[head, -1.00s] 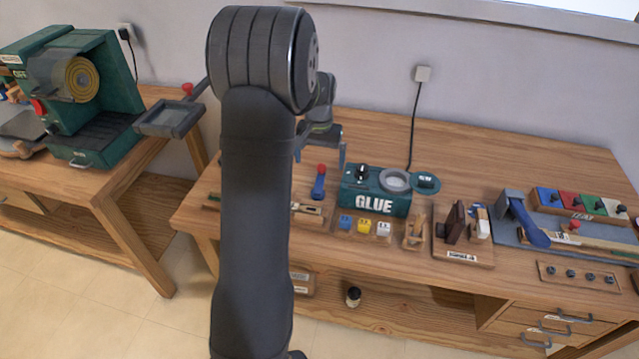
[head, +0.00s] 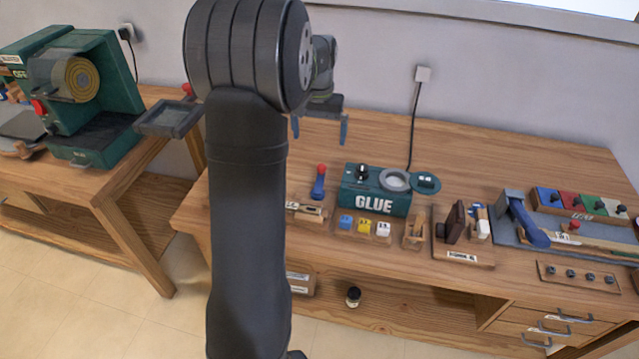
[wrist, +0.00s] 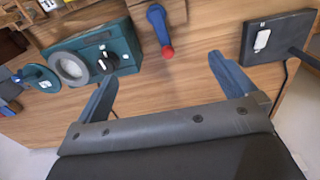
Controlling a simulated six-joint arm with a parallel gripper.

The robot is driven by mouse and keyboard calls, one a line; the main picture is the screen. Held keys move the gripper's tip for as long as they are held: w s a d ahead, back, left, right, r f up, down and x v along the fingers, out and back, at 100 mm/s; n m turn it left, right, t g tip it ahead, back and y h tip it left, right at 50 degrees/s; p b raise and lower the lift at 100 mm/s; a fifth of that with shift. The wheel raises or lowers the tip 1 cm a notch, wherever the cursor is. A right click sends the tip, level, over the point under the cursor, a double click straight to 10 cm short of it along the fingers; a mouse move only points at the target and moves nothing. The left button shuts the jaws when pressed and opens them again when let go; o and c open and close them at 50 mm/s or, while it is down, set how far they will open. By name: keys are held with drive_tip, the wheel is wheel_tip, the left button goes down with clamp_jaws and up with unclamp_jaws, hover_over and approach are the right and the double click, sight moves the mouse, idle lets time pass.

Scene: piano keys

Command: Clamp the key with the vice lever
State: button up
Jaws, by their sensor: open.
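A blue lever with a red knob (head: 318,183) stands on the bench just left of the glue box; I take it to be the vice lever. It also shows in the wrist view (wrist: 160,32), at the top centre. A small pale piece on a wooden block (head: 306,208) sits in front of it; I cannot tell whether it is the key. My gripper (head: 320,130) is open and empty, above the bench and behind the lever in the head view. In the wrist view its blue fingers (wrist: 160,76) are apart, with the red knob beyond the gap, not touched.
The green glue box (head: 375,190) stands right of the lever, with blue, yellow and white blocks (head: 363,227) in front. A dark box with a white switch (wrist: 264,38) is at the right in the wrist view. The bench's back area (head: 480,155) is clear.

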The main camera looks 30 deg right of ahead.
drive_tip(key=shift+r, duration=0.8)
